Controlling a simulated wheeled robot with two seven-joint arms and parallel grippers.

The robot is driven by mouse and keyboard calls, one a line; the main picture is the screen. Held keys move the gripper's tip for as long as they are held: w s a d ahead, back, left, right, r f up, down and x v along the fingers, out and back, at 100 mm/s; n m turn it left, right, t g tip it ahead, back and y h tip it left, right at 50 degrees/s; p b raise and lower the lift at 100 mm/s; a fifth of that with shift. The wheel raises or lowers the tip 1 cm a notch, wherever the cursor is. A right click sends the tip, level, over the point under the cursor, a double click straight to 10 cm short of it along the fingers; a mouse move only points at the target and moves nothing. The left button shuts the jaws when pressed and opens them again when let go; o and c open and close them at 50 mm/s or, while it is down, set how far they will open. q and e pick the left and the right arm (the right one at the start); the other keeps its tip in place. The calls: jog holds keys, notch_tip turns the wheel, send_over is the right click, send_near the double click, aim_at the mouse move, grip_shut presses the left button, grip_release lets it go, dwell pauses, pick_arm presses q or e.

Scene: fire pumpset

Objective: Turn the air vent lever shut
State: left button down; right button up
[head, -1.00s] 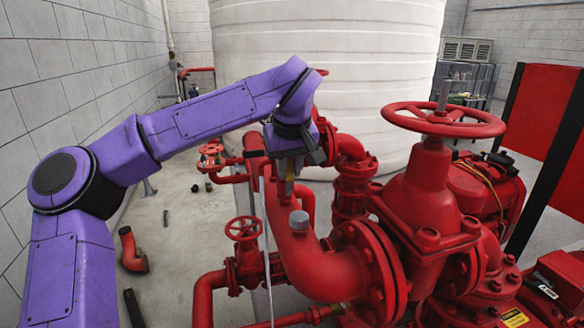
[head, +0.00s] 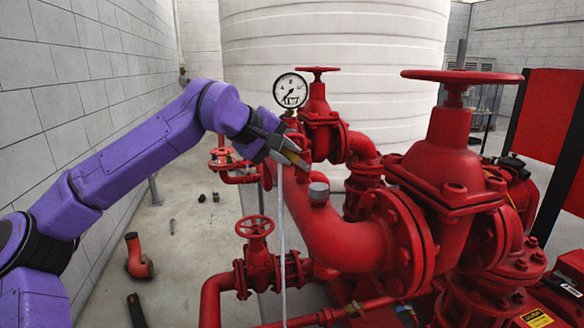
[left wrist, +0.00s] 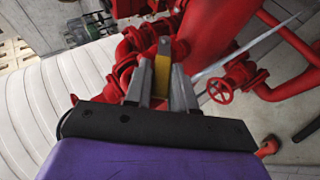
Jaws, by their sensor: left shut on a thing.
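The air vent lever shows as a small yellow piece (head: 293,158) beside the pressure gauge, at the top of the red pipework. My left gripper (head: 287,150) is shut on it, with its fingers tilted down to the right. In the left wrist view, the yellow lever (left wrist: 162,72) stands between the two grey fingers of my left gripper (left wrist: 162,88). The vent body under the lever is mostly hidden by the fingers, so I cannot tell the lever's exact angle. My right gripper is not in view.
A round pressure gauge (head: 290,91) stands just above my left gripper. A large red handwheel valve (head: 445,155) is to the right, and a small handwheel (head: 255,227) is below. A white tank (head: 390,45) stands behind.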

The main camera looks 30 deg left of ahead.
pick_arm(q)
jog(key=f+t+h+b, duration=0.1)
jog(key=b, duration=0.3)
jog(key=f+n+t+h+b, duration=0.1)
jog(key=f+t+b, duration=0.1)
jog(key=b, duration=0.3)
jog(key=s+a+f+n+t+h+b, duration=0.1)
jog(key=f+t+b, duration=0.1)
jog(key=b, duration=0.2)
jog(key=shift+a, duration=0.1)
jog(key=shift+n+t+h+b, duration=0.3)
jog(key=shift+t+h+b, duration=0.3)
jog(key=shift+b, duration=0.4)
jog(key=shift+r, duration=0.15)
jog(key=c, duration=1.2)
grip_release()
jog(key=shift+o, duration=0.9)
jog(key=shift+w, duration=0.25)
jog(key=shift+d, duration=0.35)
jog(key=v, duration=1)
jog(key=shift+s, duration=0.2)
jog(key=shift+d, duration=0.1)
